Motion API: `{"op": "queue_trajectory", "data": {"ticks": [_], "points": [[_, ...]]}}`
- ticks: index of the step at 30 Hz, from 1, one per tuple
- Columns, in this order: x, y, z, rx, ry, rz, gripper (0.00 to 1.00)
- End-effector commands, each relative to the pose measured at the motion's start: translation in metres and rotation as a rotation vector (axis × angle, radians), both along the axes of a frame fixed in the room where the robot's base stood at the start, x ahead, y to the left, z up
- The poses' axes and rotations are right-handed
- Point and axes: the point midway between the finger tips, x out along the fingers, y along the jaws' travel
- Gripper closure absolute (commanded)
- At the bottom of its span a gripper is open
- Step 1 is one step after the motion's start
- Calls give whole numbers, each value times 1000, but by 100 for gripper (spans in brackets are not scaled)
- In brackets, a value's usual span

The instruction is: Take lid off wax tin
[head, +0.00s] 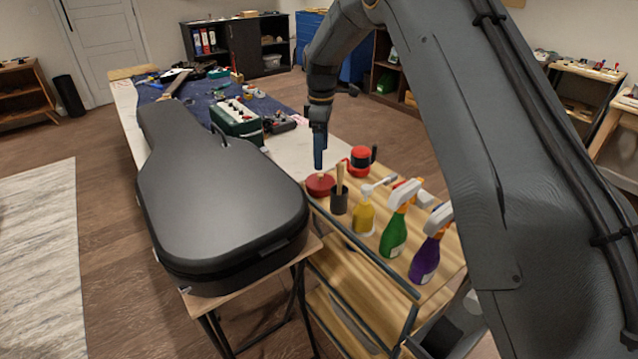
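A low, round red tin (320,187), which looks like the wax tin, stands at the back left corner of the wooden cart top. Its lid cannot be told apart from its body at this size. My gripper (319,166) points straight down just above the tin. It shows as one narrow dark-blue shape, seen edge-on, so I cannot tell how far apart its fingers are. Whether its tips touch the tin's top is also unclear.
A dark cup with a wooden handle (339,200) stands close right of the tin, and a red pot (361,160) behind. A yellow bottle (364,217), green spray bottle (393,236) and purple spray bottle (426,260) stand nearer. A black guitar case (220,205) lies left.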

Motion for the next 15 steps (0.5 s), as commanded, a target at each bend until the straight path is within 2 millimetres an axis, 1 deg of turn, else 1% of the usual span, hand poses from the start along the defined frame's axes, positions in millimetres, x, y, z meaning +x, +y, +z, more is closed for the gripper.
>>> {"op": "queue_trajectory", "data": {"ticks": [1, 5, 15], "points": [[2, 1, -7, 0, 0, 1, 21], [2, 3, -14, 0, 1, 4, 21], [1, 6, -46, -1, 2, 8, 21]]}}
